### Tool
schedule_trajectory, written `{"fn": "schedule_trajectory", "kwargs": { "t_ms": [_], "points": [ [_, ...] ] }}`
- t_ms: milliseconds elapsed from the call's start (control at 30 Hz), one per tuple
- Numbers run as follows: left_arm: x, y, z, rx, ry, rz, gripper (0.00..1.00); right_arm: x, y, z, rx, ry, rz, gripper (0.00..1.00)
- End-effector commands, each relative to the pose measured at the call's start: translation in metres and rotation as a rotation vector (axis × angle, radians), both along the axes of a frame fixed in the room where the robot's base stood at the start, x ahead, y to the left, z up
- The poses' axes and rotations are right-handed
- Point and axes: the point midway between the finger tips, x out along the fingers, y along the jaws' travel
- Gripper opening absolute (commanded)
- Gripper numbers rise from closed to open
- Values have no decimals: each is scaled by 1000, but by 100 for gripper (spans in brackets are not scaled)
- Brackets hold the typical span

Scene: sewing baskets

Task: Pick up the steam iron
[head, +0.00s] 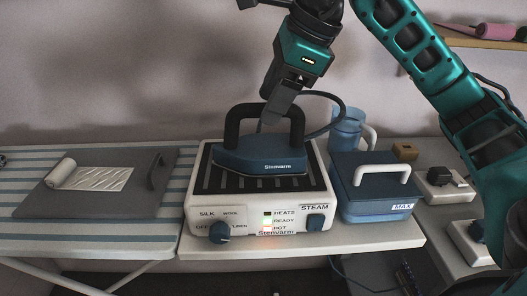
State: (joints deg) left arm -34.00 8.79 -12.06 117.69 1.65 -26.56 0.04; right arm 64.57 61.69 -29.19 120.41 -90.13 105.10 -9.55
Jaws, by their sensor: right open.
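The blue steam iron (262,163) rests on the black ribbed top of a white steam station (200,196). Its black arched handle (236,127) stands upright above the body. My right gripper (270,118) comes down from above at the handle's arch, its fingers pointing down in front of or around the handle's right part. It is open, and I cannot tell whether the fingers touch the handle. The fingers hide part of the handle. My left gripper is not in view.
A blue box (365,202) with a white handle stands right of the station. A blue jug (346,128) is behind it. A striped ironing board (100,240) with a grey mat (60,205) lies left. A dark hose (338,121) loops behind the iron. A shelf (480,42) is upper right.

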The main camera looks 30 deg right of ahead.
Motion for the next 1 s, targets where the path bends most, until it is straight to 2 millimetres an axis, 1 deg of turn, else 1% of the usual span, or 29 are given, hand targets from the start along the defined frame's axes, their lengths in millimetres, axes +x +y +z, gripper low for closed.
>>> {"fn": "schedule_trajectory", "kwargs": {
  "t_ms": [133, 300, 400, 667, 767, 1000],
  "points": [
    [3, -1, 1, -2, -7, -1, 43, 7, 4, -14, 2, 3, 1, 56],
    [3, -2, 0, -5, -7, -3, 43, 20, 9, -36, 2, 4, 1, 56],
    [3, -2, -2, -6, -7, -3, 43, 23, 12, -45, 2, 3, 1, 56],
    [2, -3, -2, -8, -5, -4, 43, 24, 12, -46, 1, 0, 1, 56],
    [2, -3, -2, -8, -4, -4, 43, 24, 12, -46, 1, 0, 1, 48],
    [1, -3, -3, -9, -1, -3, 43, 24, 12, -46, 1, 0, 1, 25]
  ]
}}
